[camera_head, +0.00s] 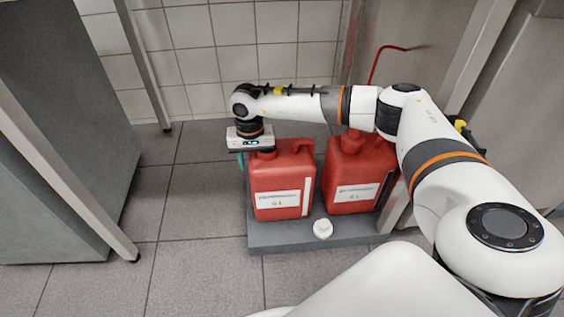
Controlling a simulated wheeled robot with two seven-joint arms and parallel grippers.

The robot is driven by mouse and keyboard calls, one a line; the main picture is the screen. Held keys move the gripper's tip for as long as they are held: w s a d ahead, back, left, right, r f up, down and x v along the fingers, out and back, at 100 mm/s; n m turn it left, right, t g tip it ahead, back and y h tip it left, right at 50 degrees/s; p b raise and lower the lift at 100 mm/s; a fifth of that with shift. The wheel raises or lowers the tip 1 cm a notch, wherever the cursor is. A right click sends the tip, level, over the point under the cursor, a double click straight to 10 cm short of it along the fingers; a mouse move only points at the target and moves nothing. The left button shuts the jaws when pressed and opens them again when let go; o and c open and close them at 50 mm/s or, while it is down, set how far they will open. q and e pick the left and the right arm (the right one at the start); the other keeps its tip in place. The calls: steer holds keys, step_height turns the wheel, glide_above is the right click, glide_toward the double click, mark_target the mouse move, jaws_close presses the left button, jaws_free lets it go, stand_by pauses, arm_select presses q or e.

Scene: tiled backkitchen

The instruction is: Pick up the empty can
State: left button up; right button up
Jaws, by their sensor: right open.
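Two red cans with white labels stand upright on a low grey platform (320,235). The left can (283,181) has its handle at the top right. The right can (352,177) stands beside it, partly behind my right arm. Which can is empty does not show. My right gripper (243,160) is open and points down at the upper left of the left can. A teal finger part shows just left of that can; the other fingertip is hidden, and I cannot tell whether it touches. My left gripper is out of view.
A small white cap (322,228) lies on the platform before the cans. A tiled wall (225,50) stands behind, with a red hose (377,62) at right. A grey cabinet (60,130) and metal legs stand at left. The floor between is clear.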

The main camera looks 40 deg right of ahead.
jaws_close()
steer(key=shift+r, duration=0.15)
